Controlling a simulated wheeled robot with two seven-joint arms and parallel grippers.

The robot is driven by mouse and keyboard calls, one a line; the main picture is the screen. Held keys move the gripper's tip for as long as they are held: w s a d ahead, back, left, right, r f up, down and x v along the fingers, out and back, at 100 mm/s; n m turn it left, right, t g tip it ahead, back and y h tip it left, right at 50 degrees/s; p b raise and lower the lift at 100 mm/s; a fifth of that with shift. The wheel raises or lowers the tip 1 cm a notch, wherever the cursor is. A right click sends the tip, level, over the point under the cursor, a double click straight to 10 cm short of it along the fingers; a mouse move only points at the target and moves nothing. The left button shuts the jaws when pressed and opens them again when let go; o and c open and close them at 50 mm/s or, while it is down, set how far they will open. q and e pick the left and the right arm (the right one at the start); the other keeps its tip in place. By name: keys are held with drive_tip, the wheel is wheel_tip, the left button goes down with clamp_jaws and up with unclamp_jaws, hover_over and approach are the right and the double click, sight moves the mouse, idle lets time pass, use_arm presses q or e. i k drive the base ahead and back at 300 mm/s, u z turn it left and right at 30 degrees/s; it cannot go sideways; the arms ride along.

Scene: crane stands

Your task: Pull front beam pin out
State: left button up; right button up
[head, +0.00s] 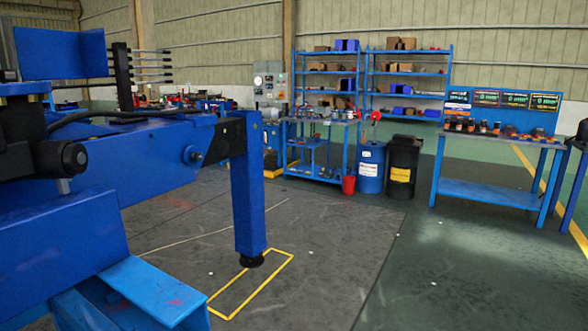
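A large blue beam (150,170) reaches in from the left and ends at an upright blue leg (248,190) with a black foot. The foot is close above a yellow rectangle marked on the floor. A small round blue part with a dark stub (194,155) sits on the beam's side near the leg. It looks like a pin, but it is too small to be sure. Neither of my grippers is in view.
Blue shelves (327,95), a blue barrel (370,168), a black bin (403,167) and a blue workbench (490,140) stand at the back. The floor at front right is clear.

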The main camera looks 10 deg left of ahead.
sight(197, 156)
drive_tip(key=z, duration=0.65)
drive_tip(key=i, duration=2.5)
drive_tip(key=u, duration=0.75)
drive_tip(key=i, duration=1.25)
drive_tip(key=u, duration=1.3)
